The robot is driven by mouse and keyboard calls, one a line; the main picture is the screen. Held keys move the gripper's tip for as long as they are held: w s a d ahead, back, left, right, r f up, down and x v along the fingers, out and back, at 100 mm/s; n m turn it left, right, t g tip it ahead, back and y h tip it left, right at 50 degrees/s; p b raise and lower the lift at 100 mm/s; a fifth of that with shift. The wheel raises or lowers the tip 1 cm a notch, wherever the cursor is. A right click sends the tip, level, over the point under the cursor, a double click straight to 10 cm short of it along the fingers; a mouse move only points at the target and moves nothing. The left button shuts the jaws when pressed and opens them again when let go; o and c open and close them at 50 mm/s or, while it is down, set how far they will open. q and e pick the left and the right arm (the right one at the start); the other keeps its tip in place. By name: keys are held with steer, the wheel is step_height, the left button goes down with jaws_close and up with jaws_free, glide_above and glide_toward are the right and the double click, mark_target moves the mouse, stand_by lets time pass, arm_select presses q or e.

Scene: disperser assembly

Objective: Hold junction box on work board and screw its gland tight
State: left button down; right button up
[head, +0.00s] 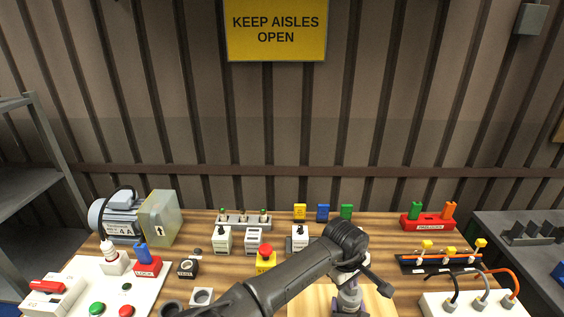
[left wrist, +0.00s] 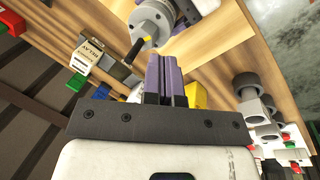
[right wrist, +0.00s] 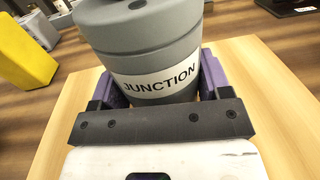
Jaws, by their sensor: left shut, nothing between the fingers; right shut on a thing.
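The junction box (right wrist: 160,50) is a grey round housing with a white JUNCTION label, standing on the pale wooden work board (right wrist: 260,75). My right gripper (right wrist: 160,84) is shut on its sides, one purple finger at each side. In the left wrist view the grey round box (left wrist: 150,22) shows at the top, with a short dark rod pointing from its side, possibly the gland. My left gripper (left wrist: 166,58) is shut and empty, its purple fingertips close to the box. Whether they touch it I cannot tell. In the head view my left arm partly hides the box (head: 348,300).
A yellow block (right wrist: 22,52) stands left of the board in the right wrist view. A white socket panel with cables (head: 470,303) is at the right.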

steer(key=o, duration=1.3)
